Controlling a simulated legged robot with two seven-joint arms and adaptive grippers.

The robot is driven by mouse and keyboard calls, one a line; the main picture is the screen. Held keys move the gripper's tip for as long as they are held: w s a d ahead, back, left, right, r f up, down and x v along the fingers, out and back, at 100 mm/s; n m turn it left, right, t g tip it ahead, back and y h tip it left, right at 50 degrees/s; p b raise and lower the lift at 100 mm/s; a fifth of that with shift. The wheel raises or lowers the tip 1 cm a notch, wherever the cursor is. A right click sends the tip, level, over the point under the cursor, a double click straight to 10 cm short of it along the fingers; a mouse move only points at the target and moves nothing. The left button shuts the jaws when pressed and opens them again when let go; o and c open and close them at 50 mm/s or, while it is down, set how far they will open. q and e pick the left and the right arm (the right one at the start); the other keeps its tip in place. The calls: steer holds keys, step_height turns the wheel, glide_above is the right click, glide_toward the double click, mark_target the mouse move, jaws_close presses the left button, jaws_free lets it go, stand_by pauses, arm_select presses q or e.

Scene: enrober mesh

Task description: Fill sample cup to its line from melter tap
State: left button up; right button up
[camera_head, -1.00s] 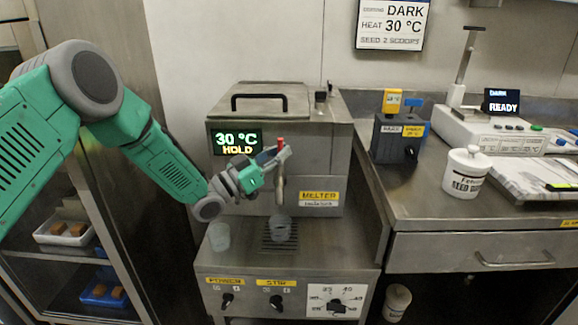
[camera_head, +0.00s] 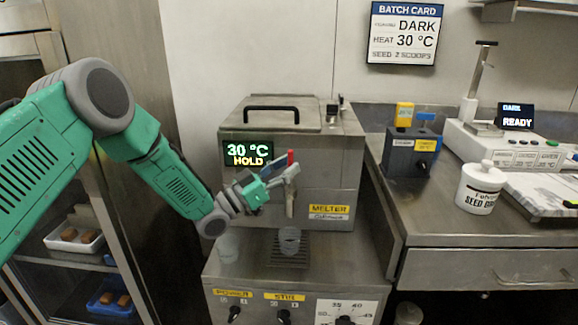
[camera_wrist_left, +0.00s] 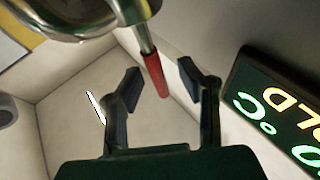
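The melter (camera_head: 330,150) is a steel box with a display reading 30 °C HOLD. Its tap (camera_head: 290,195) has a red lever (camera_head: 291,157) on top and a spout pointing down. A clear sample cup (camera_head: 289,240) stands upright on the drip grate below the spout; its line and contents are too small to make out. My left gripper (camera_head: 282,173) is at the tap. In the left wrist view the two fingers (camera_wrist_left: 158,78) are apart, with the red lever (camera_wrist_left: 155,74) in the gap, not clamped. My right gripper is out of view.
A second clear cup (camera_head: 228,247) stands left of the grate. POWER and STIR knobs (camera_head: 284,316) are on the front panel. A steel counter (camera_head: 440,215) at the right holds a white seed jar (camera_head: 480,188). A batch card (camera_head: 403,33) hangs on the wall.

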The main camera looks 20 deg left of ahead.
arm_select(q)
steer(key=v, duration=1.1)
steer(key=shift+a+f, duration=0.15)
steer(key=shift+a, duration=0.1)
steer(key=shift+s, duration=0.1)
